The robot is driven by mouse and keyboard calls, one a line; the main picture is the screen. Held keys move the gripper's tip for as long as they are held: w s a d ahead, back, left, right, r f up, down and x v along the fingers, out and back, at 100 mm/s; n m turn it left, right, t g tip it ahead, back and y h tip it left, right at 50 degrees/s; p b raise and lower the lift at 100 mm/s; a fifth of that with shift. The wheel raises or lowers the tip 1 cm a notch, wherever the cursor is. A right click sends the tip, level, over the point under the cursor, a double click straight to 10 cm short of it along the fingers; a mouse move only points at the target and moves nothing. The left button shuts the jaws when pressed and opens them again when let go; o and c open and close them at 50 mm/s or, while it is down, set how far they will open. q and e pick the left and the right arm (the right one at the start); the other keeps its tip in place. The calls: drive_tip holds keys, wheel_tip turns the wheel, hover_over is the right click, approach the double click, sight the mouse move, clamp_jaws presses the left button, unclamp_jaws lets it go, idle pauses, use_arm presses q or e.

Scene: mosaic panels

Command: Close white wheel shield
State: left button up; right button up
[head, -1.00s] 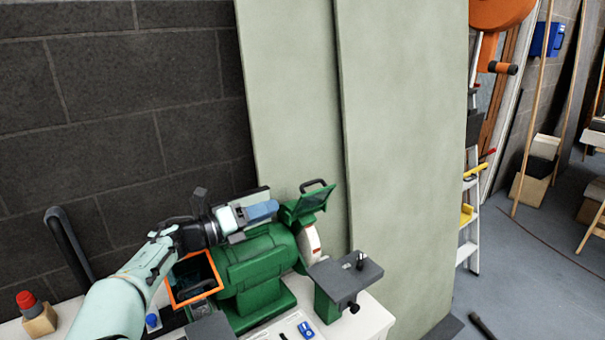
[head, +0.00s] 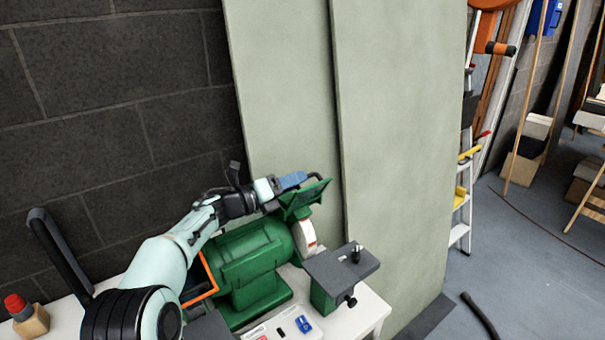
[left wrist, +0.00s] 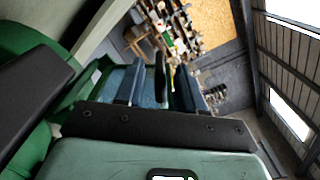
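The white wheel (head: 304,236) is on the right end of a green bench grinder (head: 252,260). Its shield (head: 307,196), a green frame with a clear pane, is tilted up above the wheel. The shield's black handle (head: 318,176) sticks up at the top. My left gripper (head: 300,179) is at the shield's upper left edge, close to the handle. In the left wrist view its fingers (left wrist: 160,85) are apart, with a dark bar, seemingly the handle (left wrist: 160,72), showing between them; contact cannot be told. My right gripper is out of view.
An orange-framed shield (head: 204,280) is at the grinder's left end, partly behind my arm. A grey tool rest (head: 341,267) stands right of the wheel. The white table (head: 368,312) carries a switch box (head: 290,324). Pale green panels (head: 400,130) stand behind the grinder.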

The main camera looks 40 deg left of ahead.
use_arm(q)
drive_tip(key=shift+p+x, duration=0.35)
drive_tip(key=shift+x, duration=1.25)
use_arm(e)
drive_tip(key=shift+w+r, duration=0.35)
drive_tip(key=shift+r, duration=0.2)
